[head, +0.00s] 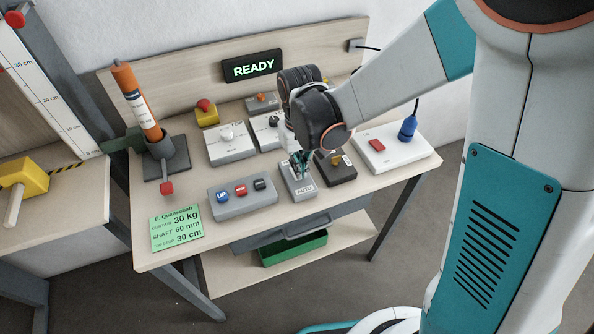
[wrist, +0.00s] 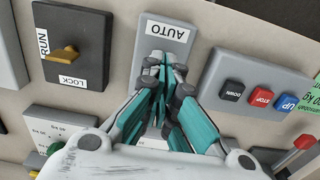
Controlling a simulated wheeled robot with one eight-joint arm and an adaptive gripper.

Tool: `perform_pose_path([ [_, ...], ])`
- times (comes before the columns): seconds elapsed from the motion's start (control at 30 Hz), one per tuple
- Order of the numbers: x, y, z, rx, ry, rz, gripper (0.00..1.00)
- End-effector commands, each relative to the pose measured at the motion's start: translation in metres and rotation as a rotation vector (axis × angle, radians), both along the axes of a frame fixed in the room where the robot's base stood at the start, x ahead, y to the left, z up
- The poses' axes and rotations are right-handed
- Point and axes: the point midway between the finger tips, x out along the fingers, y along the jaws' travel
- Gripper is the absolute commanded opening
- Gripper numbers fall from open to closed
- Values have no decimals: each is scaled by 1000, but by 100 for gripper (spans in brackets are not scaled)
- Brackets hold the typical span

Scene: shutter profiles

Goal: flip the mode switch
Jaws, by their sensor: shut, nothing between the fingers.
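The mode switch is a small grey box (head: 302,193) labelled AUTO on the tabletop, near the front edge. It also shows in the wrist view (wrist: 140,45), with the AUTO label upside down. My gripper (head: 301,160) is shut and empty, pointing down right over this box. In the wrist view its teal fingertips (wrist: 164,60) are together just beside the AUTO label and cover the middle of the box. The switch lever is hidden behind the fingers. I cannot tell whether the fingertips touch it.
A dark RUN/LOCK box (wrist: 78,38) with a yellow knob stands close beside the switch box. A grey UP/STOP/DOWN panel (head: 243,203) is on the other side. A white box (head: 393,157) with a red rocker stands at the right. A display (head: 252,66) reads READY.

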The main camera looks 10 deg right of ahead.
Motion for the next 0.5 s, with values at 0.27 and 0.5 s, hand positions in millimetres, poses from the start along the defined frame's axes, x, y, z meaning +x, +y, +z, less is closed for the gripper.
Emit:
perform_pose_path([
  [0.27,0,0,-4,0,0,0,0],
  [0.5,0,0,-8,0,0,0,0],
])
